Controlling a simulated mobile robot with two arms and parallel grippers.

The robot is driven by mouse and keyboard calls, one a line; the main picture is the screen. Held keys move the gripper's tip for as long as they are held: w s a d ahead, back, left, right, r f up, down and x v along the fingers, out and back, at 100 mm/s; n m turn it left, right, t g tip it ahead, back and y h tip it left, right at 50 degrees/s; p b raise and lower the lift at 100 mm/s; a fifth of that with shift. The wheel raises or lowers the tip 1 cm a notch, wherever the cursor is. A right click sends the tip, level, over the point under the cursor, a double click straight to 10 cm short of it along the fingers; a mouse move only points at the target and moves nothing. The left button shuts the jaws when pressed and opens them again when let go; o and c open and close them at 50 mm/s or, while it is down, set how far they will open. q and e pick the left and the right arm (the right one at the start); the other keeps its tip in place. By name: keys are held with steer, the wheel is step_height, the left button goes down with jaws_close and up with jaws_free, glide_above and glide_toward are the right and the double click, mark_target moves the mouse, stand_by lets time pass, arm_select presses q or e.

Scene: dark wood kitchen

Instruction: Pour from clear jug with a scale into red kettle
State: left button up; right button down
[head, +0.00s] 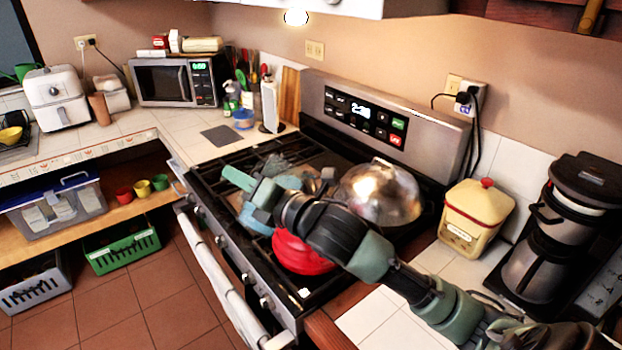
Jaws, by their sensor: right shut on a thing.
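The red kettle (299,252) sits on the front right part of the stove, partly covered by my right arm. My right gripper (252,187) reaches in from the lower right over the stove, left of and above the kettle. It is shut on what looks like the clear jug (289,181), a see-through bluish shape largely hidden behind the gripper. Its scale and contents cannot be made out, nor its exact tilt. My left gripper is not in view.
A shiny metal dome (381,193) stands at the back right of the stove (216,165). A cream canister (477,216) and a coffee maker (553,235) stand on the right counter. A blue vessel (258,217) sits under my gripper. Bottles and utensils stand beyond the stove.

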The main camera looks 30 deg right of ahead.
steer(key=shift+w+d+r+m+p, duration=0.1)
steer(key=shift+d+r+m+p, duration=0.25)
steer(key=shift+r+m, duration=0.3)
steer(key=shift+w+d+r+m+p, duration=0.1)
steer(key=shift+d+r+m+p, duration=0.3)
steer(key=shift+r, duration=0.45)
stand_by(1.9)
